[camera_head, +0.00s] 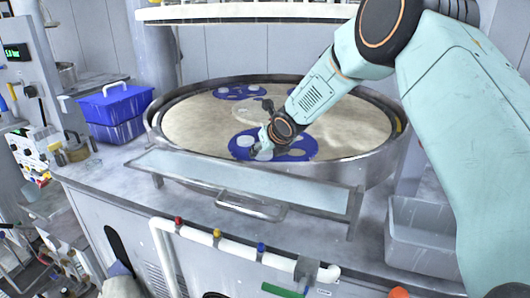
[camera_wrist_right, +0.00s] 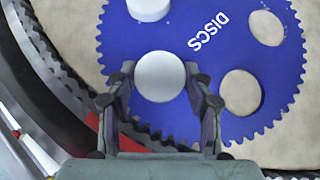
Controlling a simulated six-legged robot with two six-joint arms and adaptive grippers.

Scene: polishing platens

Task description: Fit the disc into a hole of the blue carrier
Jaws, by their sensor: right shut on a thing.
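The near blue carrier (camera_head: 299,139), a toothed blue plate with round holes, lies on the beige platen. In the right wrist view the blue carrier (camera_wrist_right: 190,95) bears the word DISCS. My right gripper (camera_wrist_right: 160,85) is shut on a white disc (camera_wrist_right: 160,77), with a finger on each side, over the carrier near its toothed edge. Whether a hole lies beneath the disc is hidden. Another white disc (camera_wrist_right: 148,8) is at the carrier's top left. Two holes to the right show bare beige. In the head view my right gripper (camera_head: 263,148) is low over the near carrier.
A raised metal rim (camera_head: 375,165) rings the platen (camera_head: 190,130). A second blue carrier (camera_head: 225,92) lies toward the back. A blue bin (camera_head: 115,105) stands left, a grey bin (camera_head: 420,245) at the right front. A glass-like shelf (camera_head: 240,183) runs along the front.

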